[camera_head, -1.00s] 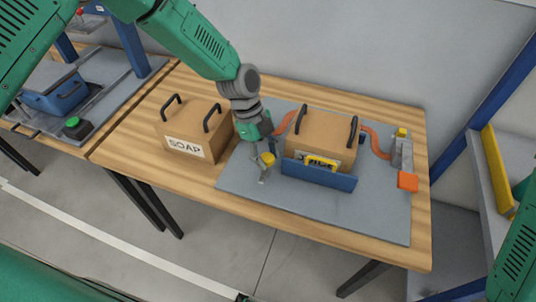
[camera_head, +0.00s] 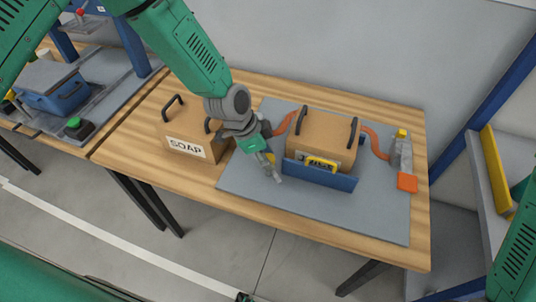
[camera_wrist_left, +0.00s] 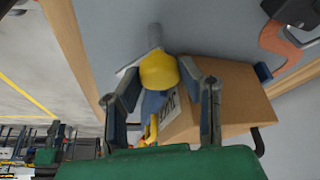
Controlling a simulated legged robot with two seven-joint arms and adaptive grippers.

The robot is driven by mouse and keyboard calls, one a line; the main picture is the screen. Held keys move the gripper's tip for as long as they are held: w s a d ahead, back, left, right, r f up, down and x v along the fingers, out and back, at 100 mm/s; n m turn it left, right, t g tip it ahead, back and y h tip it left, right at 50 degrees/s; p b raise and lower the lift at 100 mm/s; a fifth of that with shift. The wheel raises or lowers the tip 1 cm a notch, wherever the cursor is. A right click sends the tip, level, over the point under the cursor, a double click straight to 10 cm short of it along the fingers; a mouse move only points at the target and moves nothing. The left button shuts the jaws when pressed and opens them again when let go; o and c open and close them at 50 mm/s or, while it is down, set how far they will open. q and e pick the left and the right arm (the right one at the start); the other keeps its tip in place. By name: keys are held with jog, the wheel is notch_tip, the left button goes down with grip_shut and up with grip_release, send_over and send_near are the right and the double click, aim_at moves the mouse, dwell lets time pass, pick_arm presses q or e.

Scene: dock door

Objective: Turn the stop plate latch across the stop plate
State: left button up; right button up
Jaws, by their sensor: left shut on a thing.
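The blue stop plate (camera_head: 320,174) stands upright along the front of the right-hand box, and its blue edge also shows in the wrist view (camera_wrist_left: 153,104). The latch's yellow knob (camera_wrist_left: 159,71) sits between my left gripper's fingers (camera_wrist_left: 160,92), which are closed on it. A grey part (camera_wrist_left: 154,36) shows beyond the knob in the wrist view. In the head view my left gripper (camera_head: 274,172) is at the left end of the stop plate and mostly hides the latch. I cannot tell the latch's exact angle. My right gripper is out of view.
The right-hand box (camera_head: 324,135) has black handles, with orange hoses beside it. A SOAP box (camera_head: 185,143) stands left of my gripper. A grey clamp (camera_head: 402,152) with an orange block is at the right. The mat's front (camera_head: 330,212) is clear.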

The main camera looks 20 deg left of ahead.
pick_arm(q)
jog(key=n, duration=0.2)
jog(key=n+t+p, duration=0.1)
jog(key=n, duration=0.1)
jog(key=shift+w+r+n+t+y, duration=0.15)
jog(key=shift+n+t+y, duration=0.15)
jog(key=shift+y, duration=0.1)
jog(key=shift+n+t+y+p, duration=0.4)
jog(key=shift+n+y, duration=0.3)
jog(key=shift+n, duration=1.2)
jog(key=o, duration=1.1)
jog(key=v, duration=1.1)
jog(key=shift+r, duration=0.35)
